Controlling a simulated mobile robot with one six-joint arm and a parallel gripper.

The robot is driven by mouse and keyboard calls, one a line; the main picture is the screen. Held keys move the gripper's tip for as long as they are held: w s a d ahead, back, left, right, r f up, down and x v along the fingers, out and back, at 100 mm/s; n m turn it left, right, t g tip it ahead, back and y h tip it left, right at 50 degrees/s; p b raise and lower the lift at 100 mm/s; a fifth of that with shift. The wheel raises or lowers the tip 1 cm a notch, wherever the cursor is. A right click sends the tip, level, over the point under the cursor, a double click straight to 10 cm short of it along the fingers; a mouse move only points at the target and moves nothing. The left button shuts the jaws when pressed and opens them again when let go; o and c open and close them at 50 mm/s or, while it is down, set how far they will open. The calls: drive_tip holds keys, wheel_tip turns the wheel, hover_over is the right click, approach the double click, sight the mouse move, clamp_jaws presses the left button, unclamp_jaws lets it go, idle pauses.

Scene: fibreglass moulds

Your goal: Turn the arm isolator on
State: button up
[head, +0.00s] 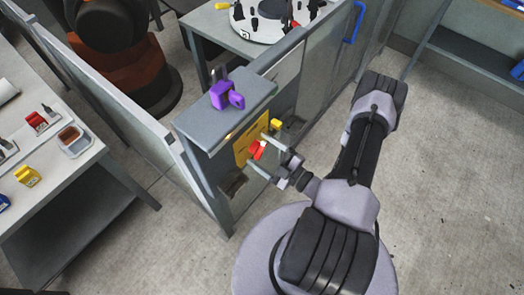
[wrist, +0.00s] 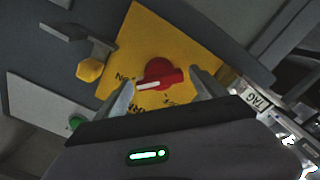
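The arm isolator is a red rotary handle (wrist: 163,75) with a white stripe, on a yellow plate (wrist: 140,38) with black lettering. In the head view the red handle (head: 257,149) and yellow plate (head: 243,148) show on the panel under a grey hood. My gripper (wrist: 158,88) is open, with one finger on each side of the red handle. I cannot tell whether the fingers touch it. In the head view my gripper (head: 274,155) is close in front of the plate, and the arm reaches in from the right.
A grey hood (head: 215,125) overhangs the panel, with a purple padlock-like item (head: 226,95) on top. A yellow knob (wrist: 90,69) and a green button (wrist: 76,122) sit beside the plate. A low fence panel (head: 110,90) runs to the left.

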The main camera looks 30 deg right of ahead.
drive_tip(key=p+v, duration=0.1)
drive_tip(key=v, duration=1.1)
drive_tip(key=shift+p, duration=0.35)
